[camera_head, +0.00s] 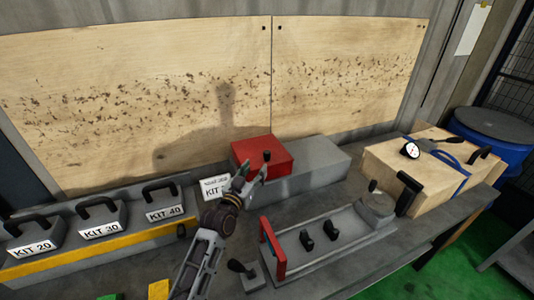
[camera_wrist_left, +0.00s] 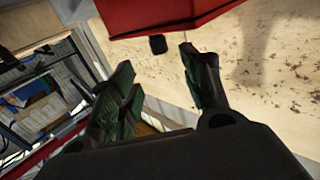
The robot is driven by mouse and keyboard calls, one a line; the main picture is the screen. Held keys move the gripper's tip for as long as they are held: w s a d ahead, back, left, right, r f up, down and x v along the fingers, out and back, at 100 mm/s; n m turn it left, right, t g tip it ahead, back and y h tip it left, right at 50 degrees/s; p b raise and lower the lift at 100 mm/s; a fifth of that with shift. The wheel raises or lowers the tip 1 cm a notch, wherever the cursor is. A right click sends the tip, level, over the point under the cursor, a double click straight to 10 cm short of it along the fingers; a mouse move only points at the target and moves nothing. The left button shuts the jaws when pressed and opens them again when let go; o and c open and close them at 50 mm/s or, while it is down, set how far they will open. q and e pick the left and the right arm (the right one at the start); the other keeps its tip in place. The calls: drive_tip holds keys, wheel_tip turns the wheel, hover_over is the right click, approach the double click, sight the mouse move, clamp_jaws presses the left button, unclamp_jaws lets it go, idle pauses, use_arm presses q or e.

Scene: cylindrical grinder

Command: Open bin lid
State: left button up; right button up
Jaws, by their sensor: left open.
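The bin is a long grey box (camera_head: 318,160) at the back of the bench against the plywood. A red lid (camera_head: 252,148) covers its left part and looks closed. A black knob (camera_head: 267,155) stands at the lid's front right. My left gripper (camera_head: 252,173) is open and empty just in front of the lid, its fingers pointing up toward it. In the left wrist view the red lid (camera_wrist_left: 165,14) fills the top, and the black knob (camera_wrist_left: 157,45) shows beyond the open fingers (camera_wrist_left: 160,82), seemingly apart from them. My right gripper is not in view.
Grey kit cases with black handles, such as KIT 40 (camera_head: 164,204), line the left. A grey fixture with a red handle (camera_head: 273,248) and black knobs stands at front right. A wooden box (camera_head: 420,180) with a gauge is farther right. A blue barrel (camera_head: 505,150) stands beyond the bench.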

sight(266, 155)
use_arm(q)
drive_tip(key=shift+p+x, duration=0.5)
drive_tip(key=shift+x, duration=5.4)
clamp_jaws()
